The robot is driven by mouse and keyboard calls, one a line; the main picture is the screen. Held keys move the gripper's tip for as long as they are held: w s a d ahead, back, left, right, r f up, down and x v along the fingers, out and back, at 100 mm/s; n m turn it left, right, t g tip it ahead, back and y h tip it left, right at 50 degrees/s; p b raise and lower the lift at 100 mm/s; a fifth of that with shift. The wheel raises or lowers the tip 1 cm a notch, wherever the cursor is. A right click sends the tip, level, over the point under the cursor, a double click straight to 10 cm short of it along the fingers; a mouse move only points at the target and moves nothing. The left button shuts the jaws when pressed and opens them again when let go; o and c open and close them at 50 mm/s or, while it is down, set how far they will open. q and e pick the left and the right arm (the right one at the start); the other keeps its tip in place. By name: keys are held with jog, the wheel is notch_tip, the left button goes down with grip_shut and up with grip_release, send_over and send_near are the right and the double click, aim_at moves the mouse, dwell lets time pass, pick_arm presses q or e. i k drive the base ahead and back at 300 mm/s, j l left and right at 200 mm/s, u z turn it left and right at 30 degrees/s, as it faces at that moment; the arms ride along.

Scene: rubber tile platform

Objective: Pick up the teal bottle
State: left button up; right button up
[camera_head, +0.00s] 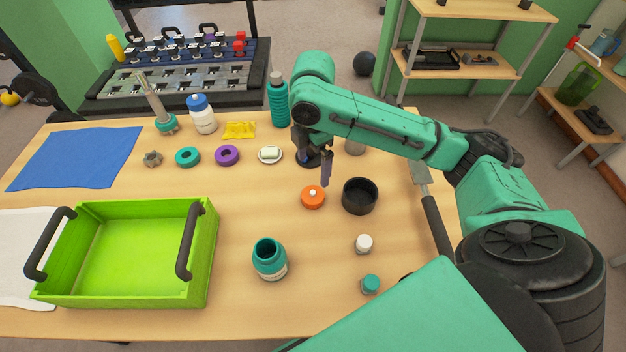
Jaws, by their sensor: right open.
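A tall teal bottle (280,104) with a ribbed body and a grey cap stands upright at the back of the table. My right gripper (322,172) is open and empty, above the table in front of the bottle and to its right. It is apart from the bottle. A shorter teal container (269,262) with an open top and a pale band stands near the front middle. My left gripper is out of view.
A green crate (213,250) with dark handles stands at the left. An orange disc (312,197) and a black bowl (359,196) lie below my right gripper.

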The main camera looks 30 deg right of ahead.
aim_at(269, 260)
jog(key=k, duration=2)
